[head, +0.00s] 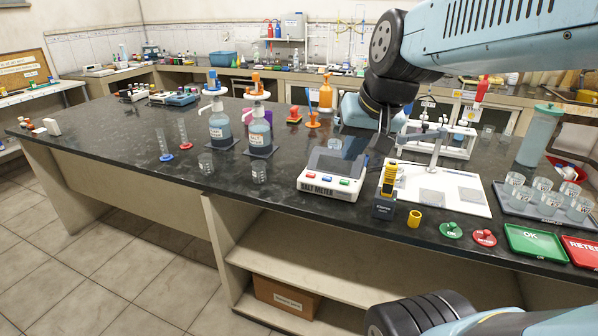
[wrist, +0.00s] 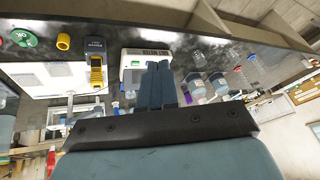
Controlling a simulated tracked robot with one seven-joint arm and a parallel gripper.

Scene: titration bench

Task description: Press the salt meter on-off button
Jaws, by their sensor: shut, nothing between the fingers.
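The salt meter (head: 313,187) is a white box with a dark sloped display, near the front edge of the black bench. Contact cannot be told.
A yellow handheld meter in a dark stand (head: 385,196) and a yellow ring (head: 414,218) stand right of the salt meter. Behind them is a white board (head: 455,205) with a stand. Bottles (head: 221,130) and small beakers are to the left. A tray of beakers (head: 525,212) is far right.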

